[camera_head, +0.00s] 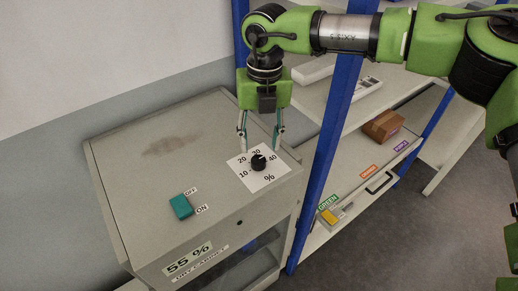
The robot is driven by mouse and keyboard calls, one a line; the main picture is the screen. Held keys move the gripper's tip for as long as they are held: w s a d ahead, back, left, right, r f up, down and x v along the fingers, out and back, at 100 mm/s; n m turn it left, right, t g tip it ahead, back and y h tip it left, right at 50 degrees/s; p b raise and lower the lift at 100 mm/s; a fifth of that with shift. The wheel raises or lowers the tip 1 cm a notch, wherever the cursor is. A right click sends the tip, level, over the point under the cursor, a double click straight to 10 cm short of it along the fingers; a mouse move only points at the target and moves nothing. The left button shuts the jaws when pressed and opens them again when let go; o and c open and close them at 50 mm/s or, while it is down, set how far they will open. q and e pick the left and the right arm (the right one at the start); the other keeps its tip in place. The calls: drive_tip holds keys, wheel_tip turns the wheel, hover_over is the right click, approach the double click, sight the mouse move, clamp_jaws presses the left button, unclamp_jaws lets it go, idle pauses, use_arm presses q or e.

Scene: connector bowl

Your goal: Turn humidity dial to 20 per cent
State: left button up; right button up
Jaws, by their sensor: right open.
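The black humidity dial (258,163) sits on a white scale card (270,181) on top of the grey dry cabinet (135,160). The card is marked 10, 20, 30, 40 and %. The dial's light pointer mark seems to face near the 30, but it is small. The cabinet's front label (188,259) reads 55 %. My right gripper (261,147) points down just above and behind the dial, with its two fingers apart on either side and nothing between them. I cannot tell whether a finger touches the card. My left gripper is not in view.
A teal ON/OFF switch (181,206) is on the cabinet top, left of the dial. A blue shelf post (327,150) stands close on the right. The shelf holds a cardboard box (383,126) and a yellow item (329,217). The cabinet's back left top is clear.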

sight(259, 159)
wheel_tip(259, 159, down, 4)
drive_tip(key=shift+s+a+f+p, duration=0.1)
drive_tip(key=shift+p, duration=0.7)
drive_tip(key=shift+f, duration=0.75)
drive_tip(key=c, duration=1.1)
